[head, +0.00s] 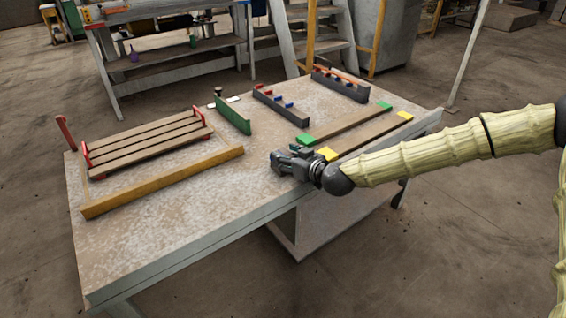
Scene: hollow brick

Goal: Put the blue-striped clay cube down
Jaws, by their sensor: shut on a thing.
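My gripper (281,161) is at the end of my arm, which reaches in from the right. It is low over the middle of the worktable (180,222), near the front edge, and points left. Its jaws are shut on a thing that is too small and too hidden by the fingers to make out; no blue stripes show. I cannot tell whether the held thing touches the tabletop.
A slatted wooden rack (145,147) with red ends and an ochre bar (165,182) lie left of my gripper. A green board (233,115) and dark rails with small blocks (281,104) stand behind. Planks with green and yellow ends (345,125) lie right. The front left tabletop is clear.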

